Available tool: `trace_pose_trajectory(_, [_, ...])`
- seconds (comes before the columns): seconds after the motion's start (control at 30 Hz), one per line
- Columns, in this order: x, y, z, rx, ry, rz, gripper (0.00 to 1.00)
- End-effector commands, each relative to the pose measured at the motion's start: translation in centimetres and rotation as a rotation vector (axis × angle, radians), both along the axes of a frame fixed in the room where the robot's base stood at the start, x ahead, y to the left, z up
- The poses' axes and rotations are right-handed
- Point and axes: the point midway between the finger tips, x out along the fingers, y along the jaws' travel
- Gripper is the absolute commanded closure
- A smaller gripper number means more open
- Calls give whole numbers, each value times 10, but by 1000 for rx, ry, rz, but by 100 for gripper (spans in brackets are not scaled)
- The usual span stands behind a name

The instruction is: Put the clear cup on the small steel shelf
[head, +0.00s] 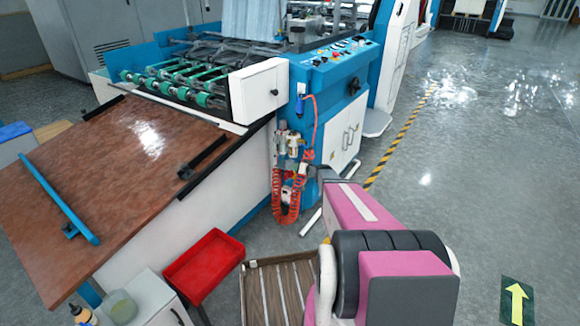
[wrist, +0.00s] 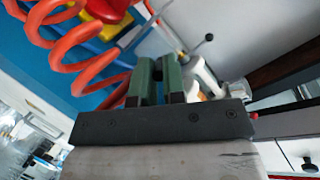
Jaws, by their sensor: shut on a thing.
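A round, see-through, greenish thing (head: 120,307) stands on a pale cabinet at the bottom left of the head view; it looks like the clear cup. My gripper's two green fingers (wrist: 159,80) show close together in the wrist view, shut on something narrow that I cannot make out. They are near the orange coiled hose (wrist: 62,45) and a white fitting (wrist: 206,82). In the head view my arm reaches toward the machine's side and hides the fingertips, well away from the cup. I cannot pick out the small steel shelf for certain.
A bottle with an orange top (head: 83,316) stands beside the cup. A red tray (head: 203,262) and a slatted wooden crate (head: 284,290) are close to my arm. A brown sloping table (head: 110,180) fills the left. Open floor (head: 450,190) lies to the right.

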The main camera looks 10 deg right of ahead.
Motion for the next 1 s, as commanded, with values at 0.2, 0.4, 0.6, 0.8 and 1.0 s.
trace_pose_trajectory(0.2, [11, 7, 0, 0, -1, 1, 100])
trace_pose_trajectory(0.4, [38, 25, 0, -1, -1, 1, 100])
trace_pose_trajectory(0.6, [40, 28, -6, 0, -1, -1, 100])
trace_pose_trajectory(0.8, [39, 28, -6, 0, -1, -1, 100])
trace_pose_trajectory(1.0, [39, 28, -7, 0, -1, -1, 64])
